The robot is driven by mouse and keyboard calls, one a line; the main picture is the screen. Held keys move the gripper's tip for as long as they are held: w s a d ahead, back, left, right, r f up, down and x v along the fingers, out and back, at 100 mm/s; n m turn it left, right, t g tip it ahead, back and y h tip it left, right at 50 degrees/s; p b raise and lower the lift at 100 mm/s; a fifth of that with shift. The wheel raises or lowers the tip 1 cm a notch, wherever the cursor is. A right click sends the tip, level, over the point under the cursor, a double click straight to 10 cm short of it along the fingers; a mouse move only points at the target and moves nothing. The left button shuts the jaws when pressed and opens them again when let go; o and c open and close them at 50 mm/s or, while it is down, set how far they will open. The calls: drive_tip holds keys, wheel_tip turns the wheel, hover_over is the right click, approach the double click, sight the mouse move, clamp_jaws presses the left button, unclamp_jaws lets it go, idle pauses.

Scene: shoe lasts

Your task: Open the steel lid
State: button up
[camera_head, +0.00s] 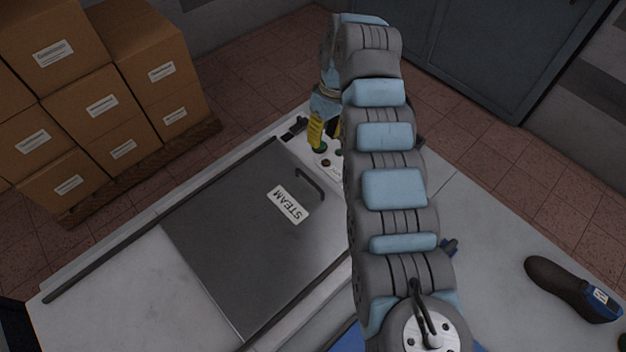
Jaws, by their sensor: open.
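The steel lid (235,232) is a flat grey plate with a white STEAM label (288,205). It lies flat and looks closed on the white-topped bench (125,290). A dark bar handle (312,184) stands near its upper right edge. My gripper (323,134), with yellow fingers, is open above the control panel (327,170), beyond the handle and apart from it. A green button (320,148) shows just under the fingertips; I cannot tell whether they touch it. My arm hides part of the panel and the bench to the right.
A dark shoe last (565,287) with a blue tag lies on the right part of the bench. A dark rail (130,242) runs along the lid's left side. Stacked cardboard boxes (100,100) stand on a pallet at the upper left. Grey metal doors (480,45) are at the back.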

sight(312, 182)
drive_tip(key=f, duration=0.5)
drive_tip(key=s+a+f, duration=0.1)
drive_tip(key=f, duration=0.5)
drive_tip(key=s+a+f+p, duration=0.1)
drive_tip(key=f, duration=0.4)
drive_tip(key=shift+s+a+f, duration=0.2)
drive_tip(key=shift+f, duration=0.2)
clamp_jaws()
